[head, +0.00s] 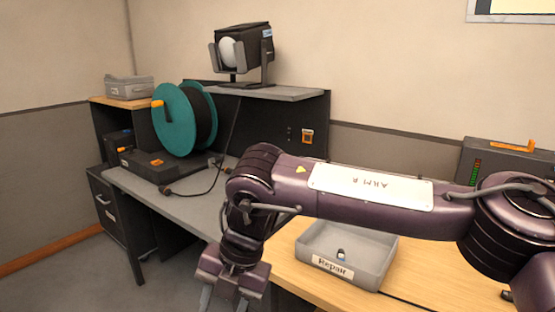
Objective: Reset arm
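My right arm comes in from the right edge and spans the lower right of the head view, purple with a white label plate on its forearm. It bends down at the wrist to my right gripper (229,300) at the bottom edge. Its two fingers point down and stand apart, with nothing seen between them; the tips are cut off by the frame. The gripper is in front of the desks, left of the grey Repair tray (311,260). My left arm and gripper are not in view.
The tray holds a small dark part and sits on a wooden desk (425,285). A grey desk (195,205) carries a teal cable reel (175,120). A spotlight (243,48) stands on the shelf above. A dark console (500,160) is at right. Open floor lies lower left.

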